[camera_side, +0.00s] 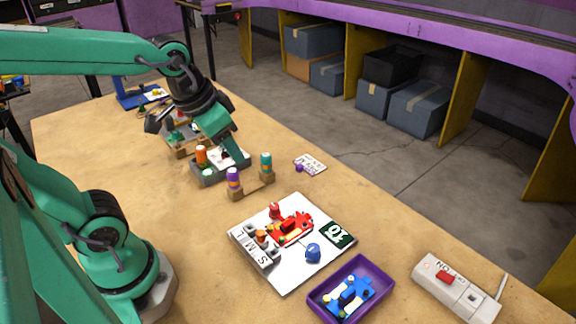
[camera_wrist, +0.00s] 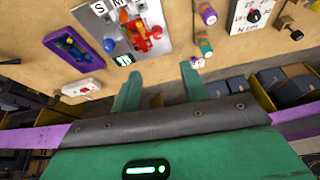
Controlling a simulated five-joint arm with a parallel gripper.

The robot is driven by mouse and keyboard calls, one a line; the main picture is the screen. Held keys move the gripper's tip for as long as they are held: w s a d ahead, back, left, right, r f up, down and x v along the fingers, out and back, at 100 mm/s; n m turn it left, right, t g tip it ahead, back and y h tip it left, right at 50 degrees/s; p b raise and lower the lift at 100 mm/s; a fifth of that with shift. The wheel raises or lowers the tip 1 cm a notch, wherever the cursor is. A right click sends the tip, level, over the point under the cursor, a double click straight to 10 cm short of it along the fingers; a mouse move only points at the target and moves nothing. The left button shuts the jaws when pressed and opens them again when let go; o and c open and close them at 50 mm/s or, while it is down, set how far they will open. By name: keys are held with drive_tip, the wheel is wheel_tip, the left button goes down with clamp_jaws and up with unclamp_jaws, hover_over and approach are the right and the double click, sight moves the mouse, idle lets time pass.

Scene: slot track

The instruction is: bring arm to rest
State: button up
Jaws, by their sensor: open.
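My gripper (camera_side: 238,156) is at the end of the bent green arm, pointing down and right near a grey box (camera_side: 207,176) at the back middle of the table. It cannot be told in the side view whether it touches the box. In the wrist view my gripper (camera_wrist: 159,82) shows two green fingers spread apart with nothing between them. A white board (camera_side: 275,279) carries a red piece (camera_side: 290,231), a blue knob (camera_side: 313,252) and the letters S, M, L. It also shows in the wrist view (camera_wrist: 108,38).
A purple tray (camera_side: 314,300) holds a blue piece (camera_side: 346,299). An orange cylinder (camera_side: 201,155) is by the grey box. A switch box (camera_side: 451,287) is at right. The left-middle tabletop is clear.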

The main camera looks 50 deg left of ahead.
drive_tip(key=shift+s+a+r+n+t, duration=0.1)
drive_tip(key=shift+s+r+n+t, duration=0.2)
drive_tip(key=shift+s, duration=0.55)
drive_tip(key=shift+s+r+n+t, duration=0.1)
drive_tip(key=shift+s+r+t, duration=0.3)
drive_tip(key=shift+s, duration=0.4)
